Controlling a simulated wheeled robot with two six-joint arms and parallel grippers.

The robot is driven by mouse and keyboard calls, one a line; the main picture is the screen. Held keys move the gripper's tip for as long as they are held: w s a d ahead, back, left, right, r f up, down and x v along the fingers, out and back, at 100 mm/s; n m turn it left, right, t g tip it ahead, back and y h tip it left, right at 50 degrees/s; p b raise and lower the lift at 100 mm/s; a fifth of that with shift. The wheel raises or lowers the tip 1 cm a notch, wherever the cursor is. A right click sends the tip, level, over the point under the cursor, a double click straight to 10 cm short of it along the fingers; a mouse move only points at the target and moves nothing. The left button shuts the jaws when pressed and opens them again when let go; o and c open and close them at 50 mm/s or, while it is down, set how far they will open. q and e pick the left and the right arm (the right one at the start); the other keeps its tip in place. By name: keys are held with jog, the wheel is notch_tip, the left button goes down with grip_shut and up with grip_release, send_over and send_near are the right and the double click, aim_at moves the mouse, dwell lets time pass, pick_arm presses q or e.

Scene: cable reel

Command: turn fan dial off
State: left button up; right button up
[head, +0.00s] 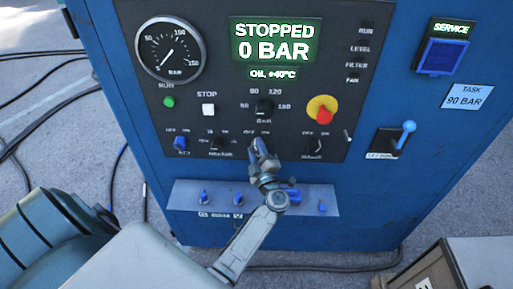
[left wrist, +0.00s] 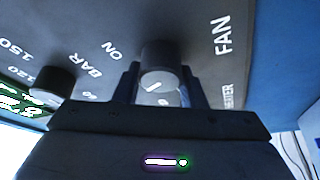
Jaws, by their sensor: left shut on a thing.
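The fan dial (left wrist: 161,54) is a dark round knob with a pale end face and a short white mark. The word FAN is printed to its right and ON to its left in the left wrist view. My left gripper (left wrist: 161,88) is shut on the dial, one finger on each side. In the head view my left gripper (head: 258,147) reaches up to the lower row of dials and hides most of the fan dial. I cannot tell for sure which setting the mark points to. My right gripper is not in view.
A black bar dial (head: 263,106) sits just above, a heater dial (head: 313,147) to the right, and a red stop button (head: 322,109) up right. The display (head: 277,41) reads STOPPED, 0 BAR. A blue-handled lever (head: 405,135) sticks out at right.

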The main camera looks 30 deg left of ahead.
pick_arm(q)
jog(key=shift+n+g, duration=0.4)
jog(key=shift+n, duration=0.6)
jog(key=o, duration=1)
